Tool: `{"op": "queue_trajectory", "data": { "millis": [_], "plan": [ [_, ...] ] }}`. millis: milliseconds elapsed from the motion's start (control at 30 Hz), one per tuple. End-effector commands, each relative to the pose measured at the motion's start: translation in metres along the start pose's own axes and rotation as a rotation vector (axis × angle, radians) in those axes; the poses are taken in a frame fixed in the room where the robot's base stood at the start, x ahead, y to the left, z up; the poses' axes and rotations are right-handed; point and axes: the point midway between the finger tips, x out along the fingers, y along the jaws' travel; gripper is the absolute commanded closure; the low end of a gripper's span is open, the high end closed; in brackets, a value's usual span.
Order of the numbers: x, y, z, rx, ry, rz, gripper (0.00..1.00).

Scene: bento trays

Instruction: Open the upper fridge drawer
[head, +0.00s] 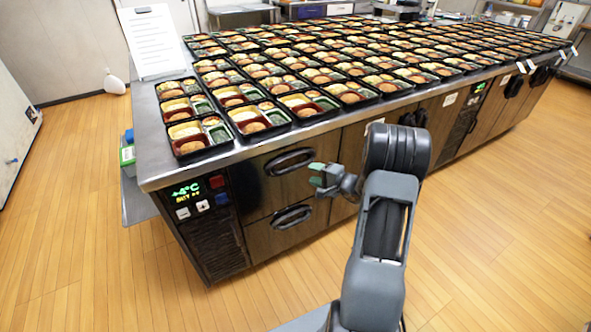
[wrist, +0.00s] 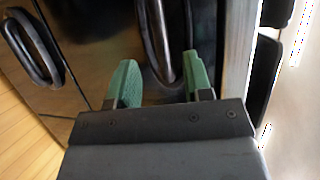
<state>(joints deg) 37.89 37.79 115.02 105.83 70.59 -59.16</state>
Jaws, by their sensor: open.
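The upper fridge drawer (head: 270,185) is shut, flush in the front of the steel-topped counter. Its dark curved handle (head: 290,162) sits near the drawer's top. My gripper (head: 317,175) is open, just right of and in front of that handle in the head view. In the wrist view, the upper handle (wrist: 158,45) runs up between the open green fingertips of my gripper (wrist: 158,72). The fingers are not closed on it, and the exact gap in depth is hard to tell.
The lower drawer handle (head: 292,217) shows below, and also at left in the wrist view (wrist: 32,47). A control panel (head: 205,200) with a lit display is left of the drawers. Bento trays (head: 260,118) cover the counter top. The wooden floor (head: 480,240) in front is clear.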

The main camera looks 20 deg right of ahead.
Motion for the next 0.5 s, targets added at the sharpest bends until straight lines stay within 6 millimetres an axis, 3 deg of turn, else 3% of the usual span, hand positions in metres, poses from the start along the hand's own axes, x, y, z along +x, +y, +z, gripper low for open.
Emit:
{"op": "queue_trajectory", "data": {
  "millis": [200,500],
  "plan": [
    [0.043,0.001,0.001,-0.001,-0.004,0.002,0.54],
    [0.077,0.001,0.001,0.001,-0.002,0.002,0.54]
  ]
}}
